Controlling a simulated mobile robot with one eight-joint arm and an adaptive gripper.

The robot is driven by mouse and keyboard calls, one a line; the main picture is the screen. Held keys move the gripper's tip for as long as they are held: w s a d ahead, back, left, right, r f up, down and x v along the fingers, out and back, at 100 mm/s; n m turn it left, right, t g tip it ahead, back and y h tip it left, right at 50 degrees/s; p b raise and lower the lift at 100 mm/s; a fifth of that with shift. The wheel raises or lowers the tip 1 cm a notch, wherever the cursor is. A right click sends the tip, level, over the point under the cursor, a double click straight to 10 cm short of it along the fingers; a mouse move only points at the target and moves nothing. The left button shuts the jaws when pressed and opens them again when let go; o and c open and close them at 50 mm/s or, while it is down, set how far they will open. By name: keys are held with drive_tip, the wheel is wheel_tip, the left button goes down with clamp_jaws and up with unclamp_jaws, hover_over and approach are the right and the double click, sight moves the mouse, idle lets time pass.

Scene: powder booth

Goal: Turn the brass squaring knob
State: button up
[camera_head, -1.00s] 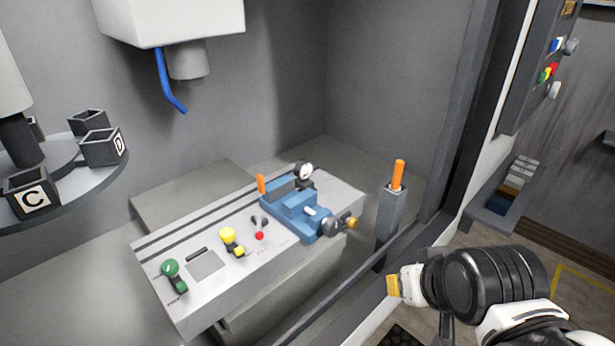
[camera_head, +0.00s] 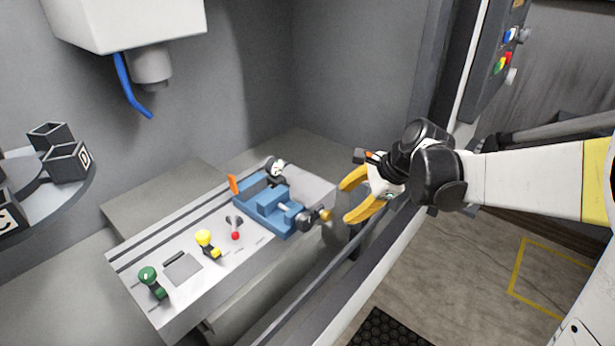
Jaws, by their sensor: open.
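The brass squaring knob (camera_head: 327,215) is a small gold-coloured knob at the right end of the blue vise (camera_head: 270,207), beyond a dark collar. The vise sits on the grey slotted table. My gripper (camera_head: 347,202) has yellow fingers, spread apart and empty. It points left toward the knob, just to its right in the picture, and appears apart from it. The depth between fingers and knob is hard to judge.
The table (camera_head: 165,315) also carries a green knob (camera_head: 149,277), a yellow knob (camera_head: 205,239), a red-tipped lever (camera_head: 235,236) and a dial gauge (camera_head: 275,166). The booth's sill (camera_head: 330,285) runs below my arm. A carousel with lettered bins (camera_head: 68,162) stands at left.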

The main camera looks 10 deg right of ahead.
drive_tip(key=w+d+f+m+y+p, duration=0.1)
drive_tip(key=w+d+f+m+y, duration=0.15)
drive_tip(key=w+f+m, duration=0.45)
drive_tip(key=m+y, duration=0.2)
drive_tip(key=m, duration=0.3)
approach(330, 214)
drive_tip(key=a, duration=0.1)
drive_tip(key=shift+h, duration=0.25)
drive_tip(key=b+x, duration=0.2)
drive_tip(key=x, duration=0.8)
drive_tip(key=shift+w+a+f, duration=0.15)
drive_tip(key=shift+w+f, duration=0.1)
drive_tip(key=shift+f, duration=0.05)
drive_tip(key=c, duration=1.2)
